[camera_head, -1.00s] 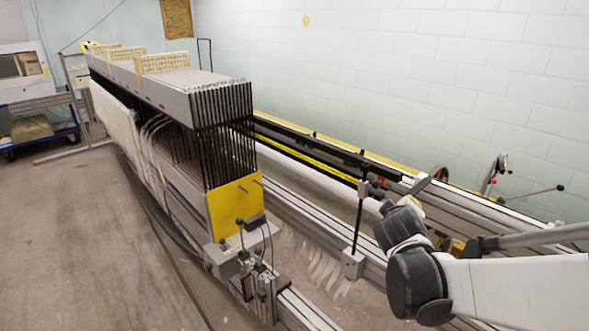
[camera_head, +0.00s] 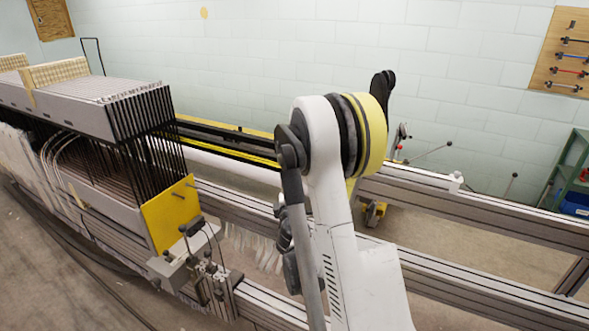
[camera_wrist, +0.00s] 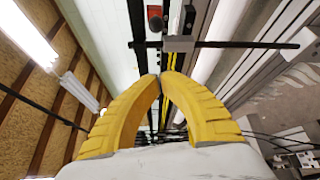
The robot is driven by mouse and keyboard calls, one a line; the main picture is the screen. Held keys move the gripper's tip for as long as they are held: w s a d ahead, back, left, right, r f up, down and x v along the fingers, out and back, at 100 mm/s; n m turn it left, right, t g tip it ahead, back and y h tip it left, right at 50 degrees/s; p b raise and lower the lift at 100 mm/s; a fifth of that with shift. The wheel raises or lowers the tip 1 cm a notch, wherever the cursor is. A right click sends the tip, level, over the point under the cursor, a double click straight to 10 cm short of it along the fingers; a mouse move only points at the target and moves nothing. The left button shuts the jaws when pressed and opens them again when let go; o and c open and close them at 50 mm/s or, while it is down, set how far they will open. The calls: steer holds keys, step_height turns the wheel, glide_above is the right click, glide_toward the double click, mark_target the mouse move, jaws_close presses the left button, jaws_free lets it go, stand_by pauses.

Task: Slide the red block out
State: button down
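In the wrist view a small red piece (camera_wrist: 155,11) shows at the top edge, beside a grey block (camera_wrist: 178,44) on a black rod (camera_wrist: 235,44). I take it for the red block, but it is too small to be sure. My gripper (camera_wrist: 162,76) has two yellow ribbed fingers whose tips meet below the rod. It looks shut with nothing between the tips, and it is apart from the red piece. In the head view my arm covers the area of the black post, and neither the red block nor my gripper can be made out.
The loom (camera_head: 120,110) with black frames and a yellow end plate (camera_head: 170,213) stands left of my arm. Long grey rails (camera_head: 480,215) run to the right. A tool board (camera_head: 570,55) hangs on the wall, with a green shelf (camera_head: 570,165) below.

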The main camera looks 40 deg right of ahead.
steer(key=w+d+b, duration=0.3)
steer(key=w+d, duration=0.1)
steer(key=d, duration=0.4)
steer(key=shift+w, duration=0.35)
steer(key=shift+d, duration=0.1)
